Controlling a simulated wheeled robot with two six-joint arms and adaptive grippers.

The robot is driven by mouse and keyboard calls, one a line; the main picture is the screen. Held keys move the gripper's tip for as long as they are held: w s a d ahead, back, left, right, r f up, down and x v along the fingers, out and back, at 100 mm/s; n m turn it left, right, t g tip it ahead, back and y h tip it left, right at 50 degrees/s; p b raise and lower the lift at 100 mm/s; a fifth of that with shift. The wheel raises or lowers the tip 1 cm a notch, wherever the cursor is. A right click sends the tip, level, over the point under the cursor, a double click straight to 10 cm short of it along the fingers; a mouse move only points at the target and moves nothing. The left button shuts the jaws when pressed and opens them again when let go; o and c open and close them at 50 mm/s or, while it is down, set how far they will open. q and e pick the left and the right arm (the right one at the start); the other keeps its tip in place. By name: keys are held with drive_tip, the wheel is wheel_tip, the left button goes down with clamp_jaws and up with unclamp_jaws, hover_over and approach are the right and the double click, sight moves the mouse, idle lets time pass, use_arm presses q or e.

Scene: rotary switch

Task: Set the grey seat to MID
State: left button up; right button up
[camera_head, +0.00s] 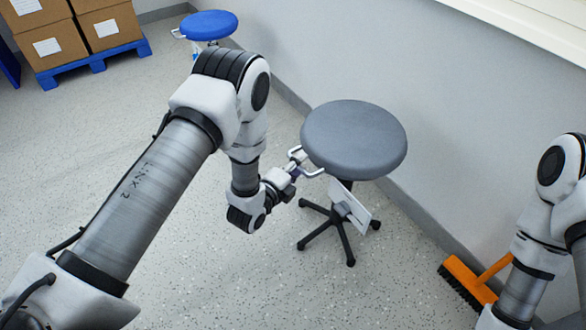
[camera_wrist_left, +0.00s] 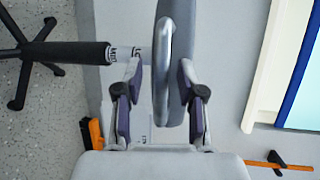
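The grey seat (camera_head: 353,138) is a round stool top on a black star base (camera_head: 340,232). In the left wrist view the seat (camera_wrist_left: 182,45) shows edge-on, with a metal loop handle (camera_wrist_left: 163,75) in front of it. Its post (camera_wrist_left: 65,52) has a pale part with dark lettering beside the seat, too small to read surely. A white plate (camera_head: 350,206) hangs below the seat. My left gripper (camera_head: 300,170) is at the seat's left edge by the handle. In the wrist view its fingers (camera_wrist_left: 158,75) are apart, one each side of the handle. My right gripper is out of view.
A blue stool (camera_head: 208,25) stands farther back, near boxes (camera_head: 50,40) on a blue pallet (camera_head: 95,62). The wall (camera_head: 300,50) runs close behind the grey seat. An orange broom (camera_head: 470,280) lies at the lower right. Floor left of the seat is clear.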

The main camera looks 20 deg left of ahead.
use_arm(q)
drive_tip(key=v, duration=1.1)
drive_tip(key=shift+s, duration=0.4)
drive_tip(key=shift+a+r, duration=0.1)
drive_tip(key=s+a+f+n+g+y, duration=0.3)
drive_tip(key=s+f+n+g, duration=0.65)
drive_tip(key=s+f, duration=0.3)
drive_tip(key=s+a+f+n+g+y, duration=0.1)
drive_tip(key=s+a+f+n+g, duration=0.15)
drive_tip(key=s+n+g, duration=0.65)
wheel_tip(320, 180, up, 28)
drive_tip(key=s+n+t+p, duration=0.2)
drive_tip(key=n+t+p, duration=0.1)
drive_tip(key=p, duration=2.6)
drive_tip(key=shift+d+n, duration=0.35)
drive_tip(key=shift+d, duration=0.05)
